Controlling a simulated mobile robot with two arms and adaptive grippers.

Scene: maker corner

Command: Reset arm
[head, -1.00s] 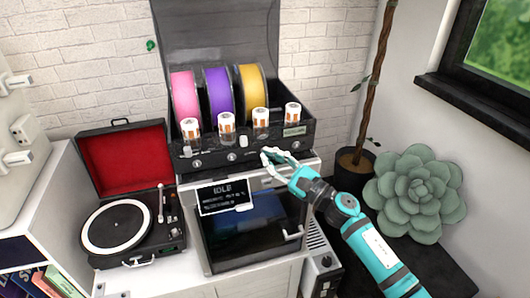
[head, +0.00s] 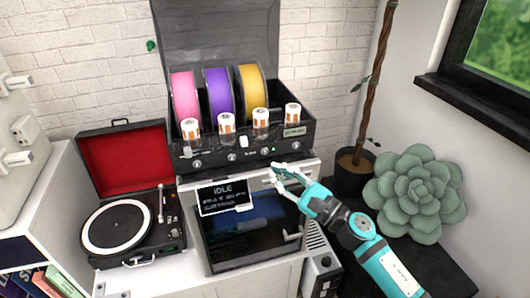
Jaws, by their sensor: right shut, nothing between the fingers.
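My right gripper (head: 277,173) shows in the head view, in front of the upper right part of a 3D printer (head: 255,219). Its white fingers are shut with nothing between them. They appear close to the printer's front top edge; I cannot tell if they touch it. My right arm (head: 365,245), teal and black, comes in from the lower right. My left gripper is not in view.
A filament box (head: 297,135) with pink, purple and yellow spools sits on the printer, its dark lid raised. A record player (head: 125,230) stands at left.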

